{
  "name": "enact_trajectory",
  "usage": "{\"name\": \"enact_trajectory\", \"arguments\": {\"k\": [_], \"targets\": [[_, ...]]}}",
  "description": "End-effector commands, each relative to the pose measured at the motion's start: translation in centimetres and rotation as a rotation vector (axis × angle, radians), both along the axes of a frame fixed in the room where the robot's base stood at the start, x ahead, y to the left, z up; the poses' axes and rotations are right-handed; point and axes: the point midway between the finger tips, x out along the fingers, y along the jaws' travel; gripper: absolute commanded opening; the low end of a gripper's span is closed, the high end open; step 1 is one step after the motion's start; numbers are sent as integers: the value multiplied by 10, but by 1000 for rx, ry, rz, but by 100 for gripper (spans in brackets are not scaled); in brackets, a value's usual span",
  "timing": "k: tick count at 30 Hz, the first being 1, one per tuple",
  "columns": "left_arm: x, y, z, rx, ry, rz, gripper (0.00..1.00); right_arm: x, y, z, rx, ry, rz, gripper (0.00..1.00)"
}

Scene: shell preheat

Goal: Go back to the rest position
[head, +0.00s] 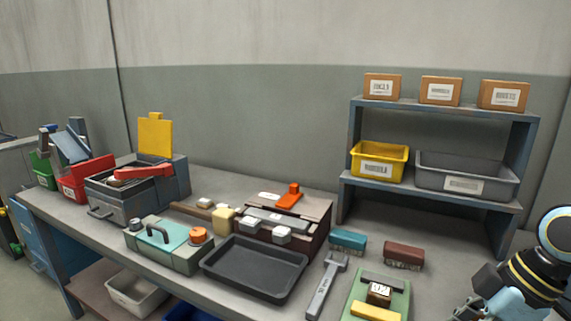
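Part of my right arm and its gripper (487,289) shows at the lower right edge, dark with yellow bands. It is at the right end of the bench, to the right of the green block, and apart from the things on the bench. Its fingertips are cut off or too unclear to tell whether they are open or shut. I see nothing held in it. My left gripper is not in view.
The workbench (215,283) carries a grey box with a raised yellow lid (155,136), a teal-topped box (160,245), a dark tray (255,270), a wrench-like tool (325,285), brushes (403,255) and a green block (395,290). A shelf (435,194) with bins and cartons stands behind.

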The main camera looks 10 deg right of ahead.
Motion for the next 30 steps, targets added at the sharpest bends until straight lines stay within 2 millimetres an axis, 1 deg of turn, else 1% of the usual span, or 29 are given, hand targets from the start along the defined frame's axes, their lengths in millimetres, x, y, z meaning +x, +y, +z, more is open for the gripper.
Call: {"name": "enact_trajectory", "arguments": {"k": [1, 5, 8, 11, 12, 14, 15, 17, 18, 20, 21, 23, 24, 26, 27, 29, 30], "targets": [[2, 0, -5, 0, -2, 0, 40, -5, 1, -13, 5, 21, -7, 63], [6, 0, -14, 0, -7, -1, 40, -16, 2, -44, 14, 70, -34, 63], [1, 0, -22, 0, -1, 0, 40, -27, 1, -78, 16, 114, -73, 63], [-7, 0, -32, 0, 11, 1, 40, -38, 0, -115, 14, 156, -129, 63], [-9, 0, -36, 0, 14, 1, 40, -44, -1, -133, 11, 175, -158, 63], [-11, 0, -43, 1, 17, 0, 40, -54, -3, -163, 4, 207, -207, 63], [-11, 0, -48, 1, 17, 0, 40, -63, -4, -186, -5, 230, -247, 63], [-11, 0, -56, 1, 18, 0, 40, -80, -7, -225, -22, 266, -316, 63], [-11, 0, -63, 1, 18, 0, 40, -95, -9, -255, -40, 292, -368, 63], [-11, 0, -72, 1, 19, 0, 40, -120, -12, -299, -73, 328, -448, 63], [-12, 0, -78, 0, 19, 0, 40, -139, -13, -327, -98, 348, -498, 63], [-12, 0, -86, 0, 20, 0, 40, -171, -15, -367, -139, 375, -570, 63], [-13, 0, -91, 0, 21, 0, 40, -194, -16, -392, -169, 391, -614, 63], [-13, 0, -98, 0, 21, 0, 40, -230, -16, -427, -214, 406, -676, 63], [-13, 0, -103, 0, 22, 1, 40, -256, -15, -448, -244, 414, -714, 63], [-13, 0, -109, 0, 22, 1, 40, -294, -13, -475, -285, 414, -764, 63], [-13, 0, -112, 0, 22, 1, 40, -318, -12, -489, -309, 408, -792, 63]]}}
